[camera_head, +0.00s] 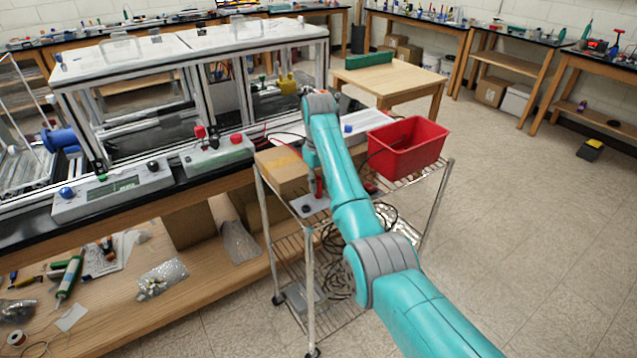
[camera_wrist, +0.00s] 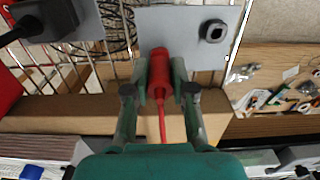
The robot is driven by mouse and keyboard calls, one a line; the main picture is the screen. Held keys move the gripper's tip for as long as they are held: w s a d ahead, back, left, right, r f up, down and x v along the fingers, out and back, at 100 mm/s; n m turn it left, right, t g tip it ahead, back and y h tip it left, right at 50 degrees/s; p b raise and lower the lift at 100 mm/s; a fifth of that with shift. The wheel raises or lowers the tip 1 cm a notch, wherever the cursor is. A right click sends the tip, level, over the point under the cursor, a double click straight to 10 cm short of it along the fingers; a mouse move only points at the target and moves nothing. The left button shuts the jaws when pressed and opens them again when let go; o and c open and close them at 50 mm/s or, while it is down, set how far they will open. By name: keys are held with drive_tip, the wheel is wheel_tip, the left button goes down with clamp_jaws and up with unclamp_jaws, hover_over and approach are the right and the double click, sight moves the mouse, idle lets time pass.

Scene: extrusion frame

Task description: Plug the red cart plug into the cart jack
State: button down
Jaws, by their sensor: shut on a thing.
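The red cart plug (camera_wrist: 160,72) is held between the fingers of my gripper (camera_wrist: 161,84), with its red cable running back toward the bottom of the wrist view. The cart jack (camera_wrist: 213,31) is a dark, round-holed socket on a grey plate (camera_wrist: 180,20). In the wrist view the plug's front end overlaps the plate, to the left of and below the jack; I cannot tell its height above the plate. The plate also shows on the wire cart in the head view (camera_head: 320,203). There my gripper is mostly hidden behind my arm.
A cardboard box (camera_head: 281,168) stands beside the plate on the cart. A red bin (camera_head: 408,147) is at the cart's right. A black plug (camera_wrist: 22,28) and a second grey plate (camera_wrist: 86,22) show at the wrist view's upper left. A workbench (camera_head: 190,187) borders the cart.

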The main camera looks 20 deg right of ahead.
drive_tip(key=shift+f, duration=0.45)
drive_tip(key=c, duration=0.9)
unclamp_jaws()
drive_tip(key=shift+r, duration=0.1)
